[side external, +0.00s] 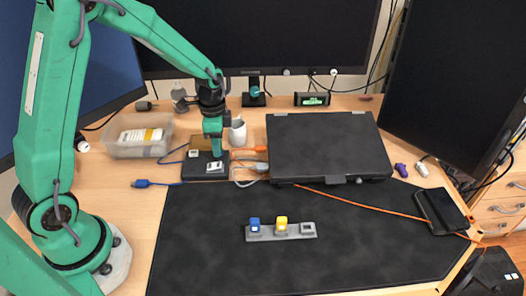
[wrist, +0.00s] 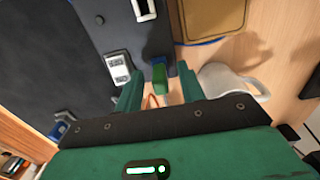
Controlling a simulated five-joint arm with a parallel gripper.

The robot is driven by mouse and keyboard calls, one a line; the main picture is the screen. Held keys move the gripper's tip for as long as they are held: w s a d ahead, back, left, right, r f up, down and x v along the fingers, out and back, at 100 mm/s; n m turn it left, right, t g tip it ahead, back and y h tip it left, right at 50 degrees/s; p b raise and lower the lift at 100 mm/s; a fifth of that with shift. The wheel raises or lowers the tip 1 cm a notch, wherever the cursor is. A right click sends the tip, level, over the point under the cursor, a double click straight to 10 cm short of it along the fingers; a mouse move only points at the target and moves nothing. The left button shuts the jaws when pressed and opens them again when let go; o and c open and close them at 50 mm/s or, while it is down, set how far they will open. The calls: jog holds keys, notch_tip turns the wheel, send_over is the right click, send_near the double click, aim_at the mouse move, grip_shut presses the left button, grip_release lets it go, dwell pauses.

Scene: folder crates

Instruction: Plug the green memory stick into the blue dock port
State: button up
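The black dock (side external: 205,165) stands on the desk in the side view, with light-coloured ports on it; its black face (wrist: 95,35) fills the upper left of the wrist view. The blue port (wrist: 158,62) shows at its edge there. The green memory stick (wrist: 161,88) is lined up with the blue port and appears to touch it; I cannot tell how deep it sits. My gripper (wrist: 160,84) is open around the stick, with a small gap on each side. In the side view my gripper (side external: 215,145) is over the dock and hides the stick.
A grey holder (side external: 264,236) on the black mat carries a blue stick (side external: 254,224) and a yellow stick (side external: 281,223). A white mug (side external: 238,133) stands close behind my gripper. A black laptop (side external: 325,145) lies to the right, cables between.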

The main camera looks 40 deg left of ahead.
jog(key=shift+r, duration=0.15)
notch_tip(320, 180, up, 7)
jog(key=shift+r, duration=0.3)
dwell(0.3)
